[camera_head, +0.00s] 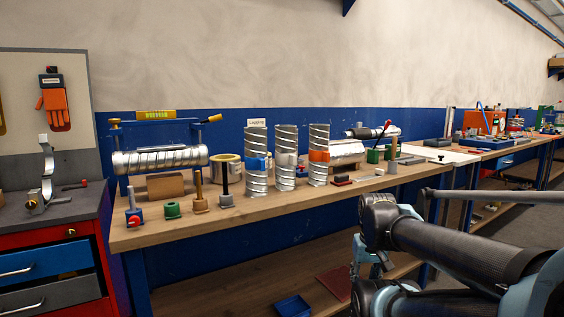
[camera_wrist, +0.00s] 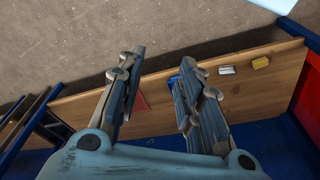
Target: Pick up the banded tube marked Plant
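Three upright silver spiral tubes stand in a row on the workbench in the head view. The left tube (camera_head: 257,183) has a blue band, the middle tube (camera_head: 286,177) a pale grey band, and the right tube (camera_head: 318,174) an orange band. A small white sign (camera_head: 257,123) above the left tube seems to read "Lagging". I cannot make out a Plant mark on any tube. My gripper (camera_wrist: 162,58) is open and empty in the wrist view, with its fingers apart over a wooden shelf. No tube shows in the wrist view.
The wooden workbench (camera_head: 150,236) also holds a horizontal duct (camera_head: 160,160), a wooden block (camera_head: 165,186) and several small tools close to the tubes. A blue tray (camera_head: 293,307) and a red sheet (camera_head: 336,283) lie on the lower shelf. A tool cabinet (camera_head: 88,245) stands at left.

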